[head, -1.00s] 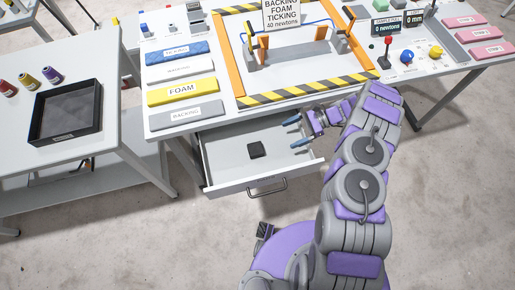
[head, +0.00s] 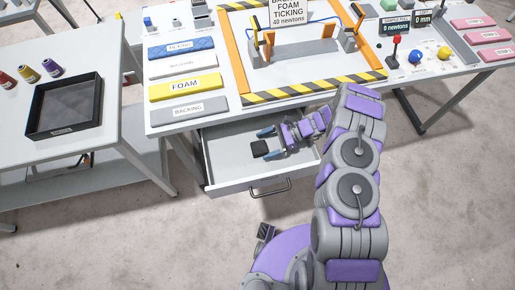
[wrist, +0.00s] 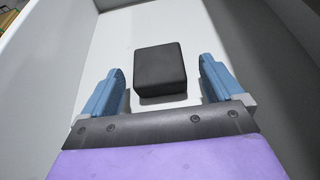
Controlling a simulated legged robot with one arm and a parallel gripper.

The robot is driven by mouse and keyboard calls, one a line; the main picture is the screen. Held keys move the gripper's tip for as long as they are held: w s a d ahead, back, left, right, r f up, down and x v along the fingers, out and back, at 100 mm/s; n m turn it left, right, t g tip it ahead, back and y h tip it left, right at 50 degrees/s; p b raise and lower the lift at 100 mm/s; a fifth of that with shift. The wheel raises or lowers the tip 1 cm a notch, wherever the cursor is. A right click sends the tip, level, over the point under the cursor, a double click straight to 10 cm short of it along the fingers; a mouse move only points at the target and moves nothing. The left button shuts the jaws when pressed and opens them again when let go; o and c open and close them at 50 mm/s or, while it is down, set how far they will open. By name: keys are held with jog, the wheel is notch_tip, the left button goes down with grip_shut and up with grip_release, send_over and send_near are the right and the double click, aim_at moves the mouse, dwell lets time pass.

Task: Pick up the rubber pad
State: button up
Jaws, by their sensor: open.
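The rubber pad (head: 259,148) is a small black square block lying flat on the floor of the open drawer (head: 232,177). In the wrist view the pad (wrist: 160,70) sits ahead of and between the fingertips, touching neither as far as I can see. My gripper (head: 268,143) is inside the drawer area, pointing left, with its two blue fingers spread. The gripper (wrist: 160,78) is open and empty in the wrist view, with the pad roughly centred between its fingers.
Drawer walls (wrist: 60,65) rise on both sides of my gripper. The workbench above holds labelled slabs such as the yellow foam (head: 184,87) and a striped frame (head: 310,88). A side table with a black tray (head: 38,132) stands at the left.

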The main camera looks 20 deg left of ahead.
aim_at(262, 146)
jog(key=shift+x, duration=0.9)
jog(key=shift+s+f, duration=0.1)
jog(key=shift+a+f, duration=0.1)
jog(key=shift+a, duration=0.15)
jog(key=c, duration=0.4)
jog(key=shift+d, duration=0.15)
jog(key=c, duration=0.7)
notch_tip(262, 146, up, 10)
jog(key=shift+r+p, duration=0.1)
jog(key=shift+p, duration=0.8)
